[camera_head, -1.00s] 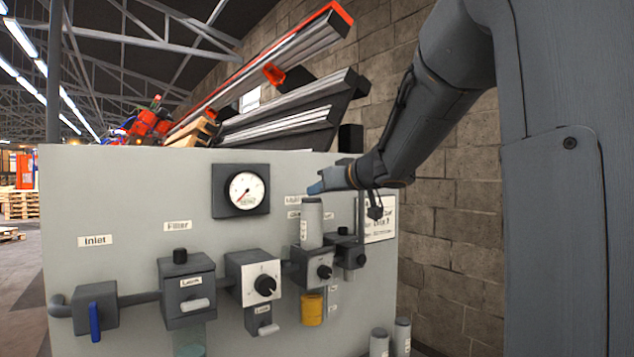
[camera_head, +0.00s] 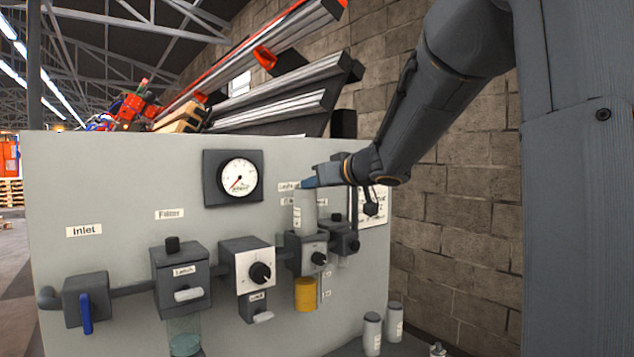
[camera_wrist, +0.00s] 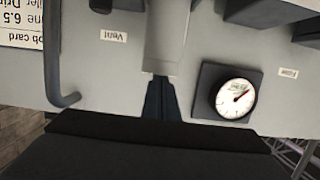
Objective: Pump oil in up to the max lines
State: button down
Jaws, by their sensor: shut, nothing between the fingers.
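My gripper (camera_head: 309,182) is shut and empty, at the top end of a pale upright cylinder (camera_head: 304,213). In the wrist view my fingertips (camera_wrist: 160,80) meet the end of this cylinder (camera_wrist: 165,40); I cannot tell whether they press on it. The cylinder stands on a dark block (camera_head: 306,252) with a knob. Under the block hangs a bowl of yellow oil (camera_head: 305,294). Its max line is too small to read. A clear greenish bowl (camera_head: 184,336) hangs under the block labelled Filter, partly cut off.
A gauge (camera_head: 240,178) sits on the panel (camera_head: 110,180), left of my gripper; it also shows in the wrist view (camera_wrist: 235,98). The inlet valve has a blue handle (camera_head: 86,314). Two grey canisters (camera_head: 373,334) stand at lower right. A brick wall (camera_head: 450,200) is behind.

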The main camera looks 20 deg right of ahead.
jog(key=shift+d+f, duration=0.1)
jog(key=shift+f, duration=0.3)
dwell(0.4)
